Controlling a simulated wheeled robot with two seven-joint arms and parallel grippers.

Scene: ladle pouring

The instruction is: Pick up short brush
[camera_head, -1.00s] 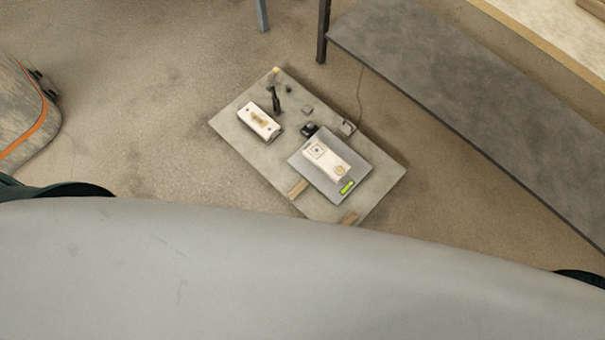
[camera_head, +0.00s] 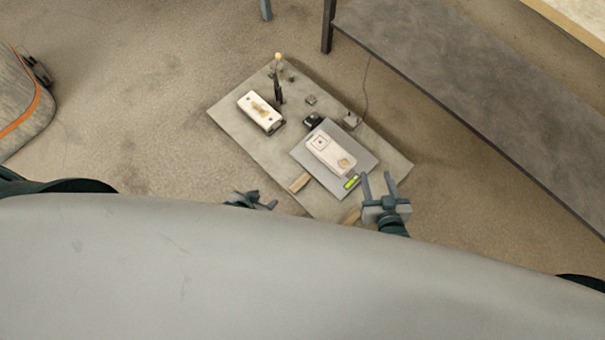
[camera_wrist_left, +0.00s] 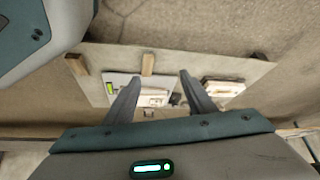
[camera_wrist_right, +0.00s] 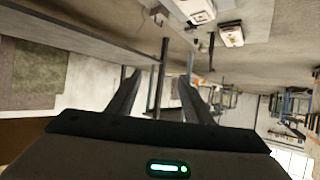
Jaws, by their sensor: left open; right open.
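No thing is clearly recognisable as the short brush. A thin dark upright item (camera_head: 278,92) stands near the far left corner of the low table (camera_head: 235,124), with a pale knob (camera_head: 278,57) just behind it; I cannot tell if either belongs to the brush. My left gripper (camera_head: 264,199) is open and empty by the near side of the table. Its open fingers also show in the left wrist view (camera_wrist_left: 160,77). My right gripper (camera_head: 378,180) is open and empty near the table's right end. Its open fingers show in the right wrist view (camera_wrist_right: 160,76).
A white box (camera_head: 261,110) lies at the table's left. Another white box (camera_head: 330,152) rests on a grey plate with a green display (camera_head: 351,181). Wooden pieces (camera_head: 299,183) lie at the near edge. A dark bench (camera_head: 450,90) stands at the right. Small dark items lie behind.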

